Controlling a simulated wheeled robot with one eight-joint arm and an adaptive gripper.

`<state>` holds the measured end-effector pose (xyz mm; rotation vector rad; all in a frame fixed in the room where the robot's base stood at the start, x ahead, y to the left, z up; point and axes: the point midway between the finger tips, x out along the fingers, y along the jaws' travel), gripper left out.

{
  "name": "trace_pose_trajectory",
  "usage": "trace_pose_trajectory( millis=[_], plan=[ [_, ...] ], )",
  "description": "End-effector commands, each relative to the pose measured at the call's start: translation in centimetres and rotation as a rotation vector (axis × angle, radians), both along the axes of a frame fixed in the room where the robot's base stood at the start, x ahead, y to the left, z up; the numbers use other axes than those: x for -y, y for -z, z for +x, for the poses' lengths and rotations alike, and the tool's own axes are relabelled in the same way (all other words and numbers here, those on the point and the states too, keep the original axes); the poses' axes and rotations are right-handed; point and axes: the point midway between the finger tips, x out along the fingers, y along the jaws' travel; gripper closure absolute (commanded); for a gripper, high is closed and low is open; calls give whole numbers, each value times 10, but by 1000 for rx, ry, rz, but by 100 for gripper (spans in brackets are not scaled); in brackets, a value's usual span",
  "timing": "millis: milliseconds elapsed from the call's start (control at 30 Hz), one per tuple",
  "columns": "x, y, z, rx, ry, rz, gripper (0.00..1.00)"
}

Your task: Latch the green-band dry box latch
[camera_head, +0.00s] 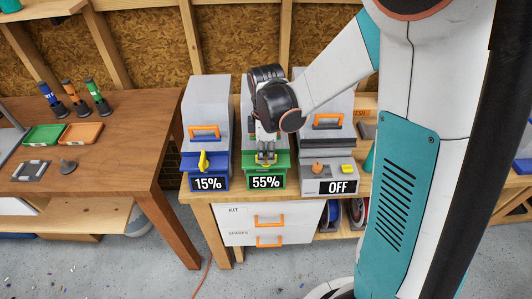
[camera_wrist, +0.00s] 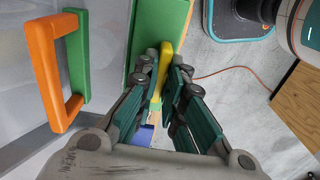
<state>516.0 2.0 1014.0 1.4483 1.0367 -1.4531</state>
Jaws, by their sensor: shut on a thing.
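The green-band dry box (camera_head: 280,160) stands in the middle of three grey boxes, with a 55% label on its front. Its green band (camera_wrist: 145,30) and orange handle (camera_wrist: 45,75) show in the wrist view. Its yellow latch (camera_wrist: 166,58) lies between my fingers in the wrist view. My gripper (camera_head: 265,157) reaches down at the front of this box and is shut on the latch; the fingers show closely in the wrist view (camera_wrist: 162,78). My wrist and fingers hide much of the latch and the box top in the head view.
A blue-band box (camera_head: 190,162) marked 15% stands close on the left, its yellow latch (camera_head: 203,160) upright. A grey unit (camera_head: 318,187) marked OFF stands close on the right. A wooden table (camera_head: 120,135) with trays is at left. Drawers (camera_head: 245,222) are below.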

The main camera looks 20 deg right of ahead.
Motion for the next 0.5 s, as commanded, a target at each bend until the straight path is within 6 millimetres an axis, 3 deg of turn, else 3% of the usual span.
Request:
trace_pose_trajectory(
  millis=[500],
  plan=[
    [0,1,0,0,338,-1,100]
  ],
)
